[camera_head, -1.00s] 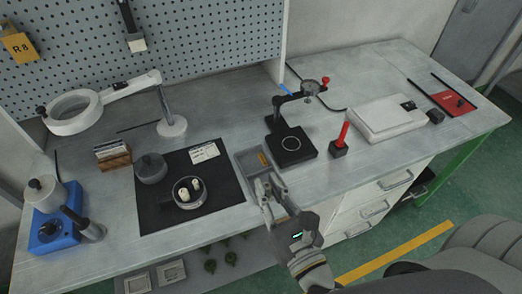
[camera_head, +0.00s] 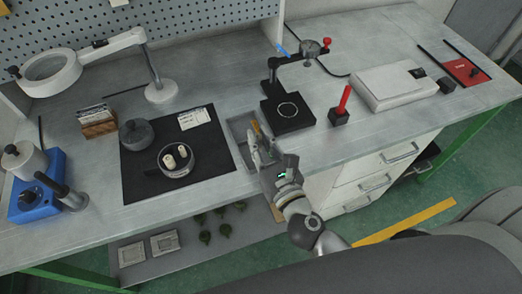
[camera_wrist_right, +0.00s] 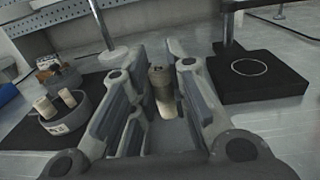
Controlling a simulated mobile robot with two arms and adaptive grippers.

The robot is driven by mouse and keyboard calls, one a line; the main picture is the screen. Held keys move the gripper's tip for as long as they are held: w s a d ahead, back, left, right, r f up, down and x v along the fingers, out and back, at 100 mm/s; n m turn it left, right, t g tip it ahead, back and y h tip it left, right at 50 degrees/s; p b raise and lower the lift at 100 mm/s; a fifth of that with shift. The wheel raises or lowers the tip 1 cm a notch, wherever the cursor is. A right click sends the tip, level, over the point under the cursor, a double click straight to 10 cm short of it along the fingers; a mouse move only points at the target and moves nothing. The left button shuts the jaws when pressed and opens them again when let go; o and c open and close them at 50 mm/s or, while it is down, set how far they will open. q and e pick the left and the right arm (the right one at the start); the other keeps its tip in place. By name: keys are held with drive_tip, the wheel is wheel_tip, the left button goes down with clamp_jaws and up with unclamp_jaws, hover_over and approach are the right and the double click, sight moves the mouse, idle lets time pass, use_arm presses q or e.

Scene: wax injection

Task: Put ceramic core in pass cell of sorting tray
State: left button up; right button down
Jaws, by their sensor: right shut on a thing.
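My right gripper (camera_head: 260,152) is over the near right part of the grey sorting tray (camera_head: 235,128), to the right of the black mat. In the right wrist view, my right gripper (camera_wrist_right: 165,105) is shut on a beige, upright-looking cylinder, the ceramic core (camera_wrist_right: 162,88). The fingers hide its lower part, and I cannot tell whether it touches the tray floor. In the head view the fingers hide the held core. A round dish (camera_head: 180,172) on the mat holds two pale cores (camera_head: 169,161); they also show in the wrist view (camera_wrist_right: 68,98). My left gripper is out of view.
A dial gauge stand (camera_head: 287,112) stands just right of the tray, with a red-handled tool (camera_head: 342,106) beyond it. A grey lidded pot (camera_head: 136,134) and white card (camera_head: 194,118) are on the black mat (camera_head: 140,186). A magnifier lamp (camera_head: 55,75) stands behind.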

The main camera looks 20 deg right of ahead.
sight(261, 148)
drive_tip(key=shift+w+d+f+b, duration=0.2)
drive_tip(key=shift+w+f+b, duration=0.15)
drive_tip(key=shift+f, duration=0.2)
drive_tip(key=shift+w+d+f+b, duration=0.15)
drive_tip(key=shift+w+f+b, duration=0.1)
drive_tip(key=shift+w+f, duration=0.25)
wheel_tip(261, 148, down, 3)
drive_tip(key=b, duration=0.3)
drive_tip(key=shift+f, duration=0.15)
drive_tip(key=shift+f, duration=0.15)
drive_tip(key=c, duration=1.4)
unclamp_jaws()
